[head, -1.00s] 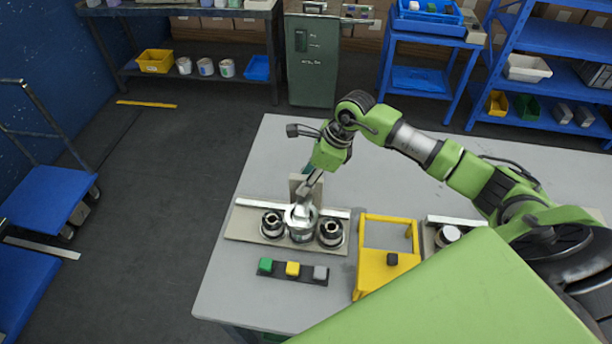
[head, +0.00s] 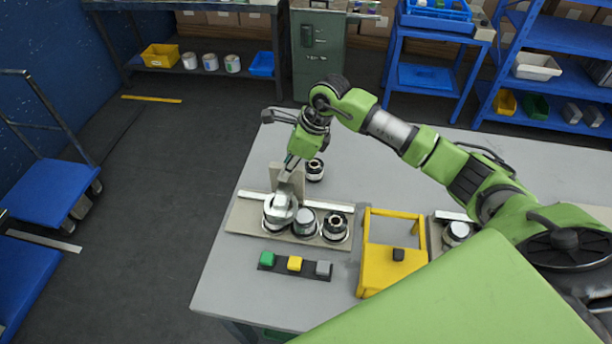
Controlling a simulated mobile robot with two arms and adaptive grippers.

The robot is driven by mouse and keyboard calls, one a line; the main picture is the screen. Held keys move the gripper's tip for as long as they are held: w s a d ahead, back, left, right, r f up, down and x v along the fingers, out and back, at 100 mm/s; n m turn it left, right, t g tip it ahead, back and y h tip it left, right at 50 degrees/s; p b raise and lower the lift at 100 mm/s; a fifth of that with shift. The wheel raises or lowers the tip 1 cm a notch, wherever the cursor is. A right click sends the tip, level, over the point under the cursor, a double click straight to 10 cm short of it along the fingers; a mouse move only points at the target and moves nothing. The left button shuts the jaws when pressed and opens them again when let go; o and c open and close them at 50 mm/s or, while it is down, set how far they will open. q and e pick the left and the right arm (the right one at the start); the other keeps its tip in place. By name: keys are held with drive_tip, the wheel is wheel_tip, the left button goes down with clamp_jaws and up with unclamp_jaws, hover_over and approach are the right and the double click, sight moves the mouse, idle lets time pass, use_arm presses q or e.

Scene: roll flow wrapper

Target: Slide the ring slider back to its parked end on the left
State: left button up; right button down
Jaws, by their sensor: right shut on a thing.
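The ring slider (head: 280,213) is a silver ring piece at the left end of the beige base plate (head: 243,219), around or over the left post; I cannot tell which. A beige upright plate (head: 277,178) stands just behind it at the white rail (head: 319,204). My right gripper (head: 288,176) reaches down from behind and is shut on the ring slider's upper part; the exact contact is small and partly hidden. A silver-topped cylinder (head: 305,222) stands in the middle and a black-and-silver one (head: 335,227) at the right. My left gripper is not in view.
A black-and-silver part (head: 314,169) stands on the table (head: 228,284) behind the rail. A button strip with green (head: 267,259), yellow and grey buttons lies in front. A yellow frame (head: 380,276) stands close on the right. The table's left side is clear.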

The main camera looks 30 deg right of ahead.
drive_tip(key=w+a+b, duration=0.4)
drive_tip(key=w+a, duration=0.2)
drive_tip(key=a, duration=0.2)
drive_tip(key=shift+w+a+r+b, duration=0.15)
drive_tip(key=shift+w+a+b, duration=0.1)
drive_tip(key=shift+a+b, duration=0.1)
drive_tip(key=c, duration=2.2)
unclamp_jaws()
drive_tip(key=shift+o, duration=1.2)
drive_tip(key=shift+w+a, duration=0.1)
drive_tip(key=shift+a, duration=0.05)
